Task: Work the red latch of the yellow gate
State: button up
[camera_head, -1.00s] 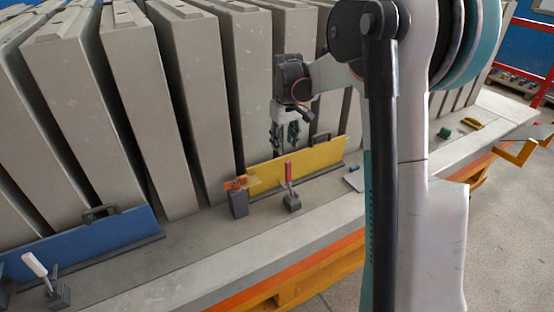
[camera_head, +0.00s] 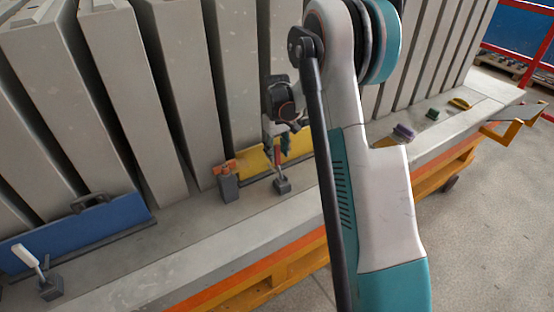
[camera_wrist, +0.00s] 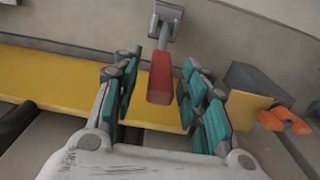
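The yellow gate (camera_head: 300,143) stands upright along the bench in front of the grey panels, partly hidden by my arm. It crosses the wrist view as a yellow band (camera_wrist: 60,80). The red latch (camera_head: 277,158) stands in front of the gate on a small grey base (camera_head: 282,187). In the wrist view the red handle (camera_wrist: 160,80) lies between the green-padded fingers. My gripper (camera_wrist: 160,66) is open around the handle, with gaps visible on both sides. In the head view my gripper (camera_head: 277,143) is at the handle, pointing down.
A dark grey post (camera_head: 229,186) with an orange piece (camera_head: 224,167) stands at the gate's left end. The blue gate (camera_head: 80,225) with a white-handled latch (camera_head: 30,260) is at left. The bench front is clear.

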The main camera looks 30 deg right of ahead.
aim_at(277, 156)
jog(key=shift+f, duration=1.55)
grip_shut()
